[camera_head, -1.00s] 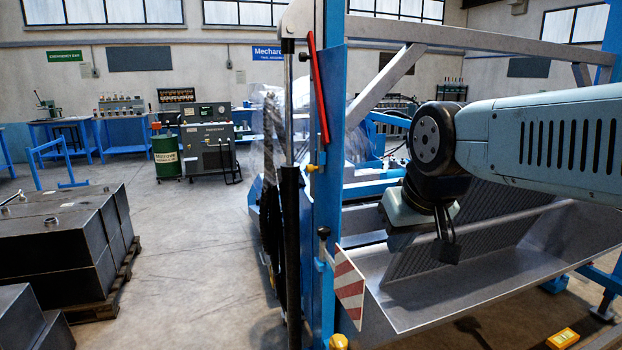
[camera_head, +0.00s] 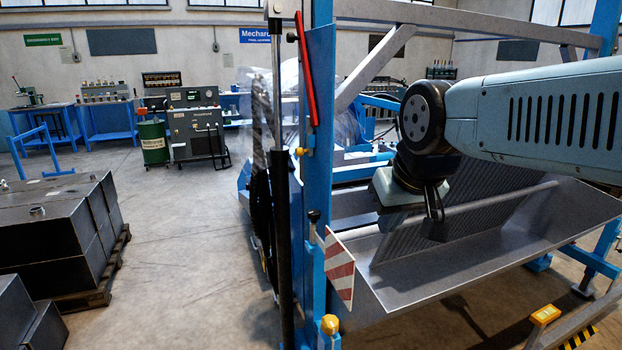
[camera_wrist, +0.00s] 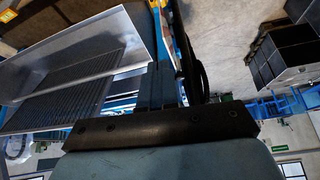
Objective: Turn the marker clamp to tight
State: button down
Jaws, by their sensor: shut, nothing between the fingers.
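A red-and-white striped marker plate (camera_head: 339,267) hangs at the blue upright post, at the left end of the grey metal trough. A small black-topped knob (camera_head: 314,215) sits on the post just above and left of the plate. It may be the marker clamp; I cannot tell whether it is loose or tight. My gripper (camera_head: 436,220) points down over the trough, to the right of the plate and knob and apart from both. In the wrist view my gripper (camera_wrist: 158,82) shows its dark fingers close together with nothing held. The clamp cannot be made out there.
The trough (camera_head: 400,295) lies below my gripper. A yellow knob (camera_head: 330,325) is low on the post, and a red bar (camera_head: 307,70) is high on it. Black boxes (camera_head: 60,235) stand on a pallet at left. Open floor lies between pallet and post.

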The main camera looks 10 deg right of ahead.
aim_at(314, 215)
jog(key=z, duration=0.9)
jog(key=k, duration=1.1)
jog(key=u, duration=1.15)
jog(key=i, duration=1)
jog(key=z, duration=0.05)
